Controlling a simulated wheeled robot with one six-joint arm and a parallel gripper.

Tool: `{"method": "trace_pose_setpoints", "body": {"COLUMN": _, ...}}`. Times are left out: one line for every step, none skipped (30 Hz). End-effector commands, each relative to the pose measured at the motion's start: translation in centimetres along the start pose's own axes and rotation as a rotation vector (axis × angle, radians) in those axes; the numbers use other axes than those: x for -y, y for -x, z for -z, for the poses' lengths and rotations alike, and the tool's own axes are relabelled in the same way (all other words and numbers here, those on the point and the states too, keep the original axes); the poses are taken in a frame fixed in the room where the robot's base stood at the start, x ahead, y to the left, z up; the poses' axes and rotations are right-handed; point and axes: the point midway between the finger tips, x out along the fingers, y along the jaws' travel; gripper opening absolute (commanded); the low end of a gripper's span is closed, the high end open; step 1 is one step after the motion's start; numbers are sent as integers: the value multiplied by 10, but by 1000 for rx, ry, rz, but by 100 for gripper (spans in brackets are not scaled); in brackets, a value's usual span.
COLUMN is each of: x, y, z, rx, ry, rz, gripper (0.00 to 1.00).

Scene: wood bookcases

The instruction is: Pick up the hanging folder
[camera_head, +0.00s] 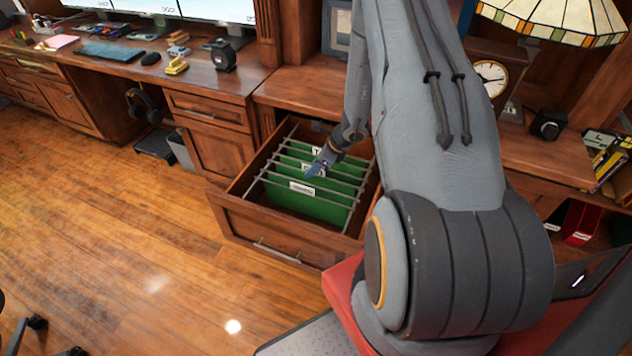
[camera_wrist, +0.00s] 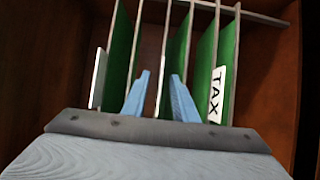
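Several green hanging folders (camera_head: 318,205) hang on grey rails in an open wooden drawer (camera_head: 262,222). The front folder carries a white label, and more white labels show behind it. In the wrist view the green folders (camera_wrist: 203,75) run away from me, one with a white TAX label (camera_wrist: 216,95) at the right. My gripper (camera_head: 318,168) is over the folders, pointing down into the drawer. In the wrist view its two blue fingers (camera_wrist: 158,82) are apart, with a thin folder rail between them. I cannot tell whether they touch it.
The drawer's wooden walls surround the folders. A wooden desk (camera_head: 105,58) with a keyboard, monitors and small items stands at the back left. A clock (camera_head: 490,78) and a stained-glass lamp (camera_head: 560,15) are at the right.

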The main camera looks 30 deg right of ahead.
Motion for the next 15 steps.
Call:
{"method": "trace_pose_setpoints", "body": {"x": 0, "y": -1, "z": 0, "rx": 0, "ry": 1, "rz": 1, "gripper": 26}}
{"method": "trace_pose_setpoints", "body": {"x": 0, "y": -1, "z": 0, "rx": 0, "ry": 1, "rz": 1, "gripper": 26}}
{"method": "trace_pose_setpoints", "body": {"x": 0, "y": -1, "z": 0, "rx": 0, "ry": 1, "rz": 1, "gripper": 26}}
{"method": "trace_pose_setpoints", "body": {"x": 0, "y": -1, "z": 0, "rx": 0, "ry": 1, "rz": 1, "gripper": 26}}
{"method": "trace_pose_setpoints", "body": {"x": 0, "y": -1, "z": 0, "rx": 0, "ry": 1, "rz": 1, "gripper": 26}}
{"method": "trace_pose_setpoints", "body": {"x": 0, "y": -1, "z": 0, "rx": 0, "ry": 1, "rz": 1, "gripper": 26}}
{"method": "trace_pose_setpoints", "body": {"x": 0, "y": -1, "z": 0, "rx": 0, "ry": 1, "rz": 1, "gripper": 24}}
{"method": "trace_pose_setpoints", "body": {"x": 0, "y": -1, "z": 0, "rx": 0, "ry": 1, "rz": 1, "gripper": 19}}
{"method": "trace_pose_setpoints", "body": {"x": 0, "y": -1, "z": 0, "rx": 0, "ry": 1, "rz": 1, "gripper": 12}}
{"method": "trace_pose_setpoints", "body": {"x": 0, "y": -1, "z": 0, "rx": 0, "ry": 1, "rz": 1, "gripper": 7}}
{"method": "trace_pose_setpoints", "body": {"x": 0, "y": 0, "z": 0, "rx": 0, "ry": 1, "rz": 1, "gripper": 2}}
{"method": "trace_pose_setpoints", "body": {"x": 0, "y": 0, "z": 0, "rx": 0, "ry": 1, "rz": 1, "gripper": 0}}
{"method": "trace_pose_setpoints", "body": {"x": 0, "y": 0, "z": 0, "rx": 0, "ry": 1, "rz": 1, "gripper": 0}}
{"method": "trace_pose_setpoints", "body": {"x": 0, "y": 0, "z": 0, "rx": 0, "ry": 1, "rz": 0, "gripper": 0}}
{"method": "trace_pose_setpoints", "body": {"x": 0, "y": 0, "z": 0, "rx": 0, "ry": 1, "rz": 1, "gripper": 0}}
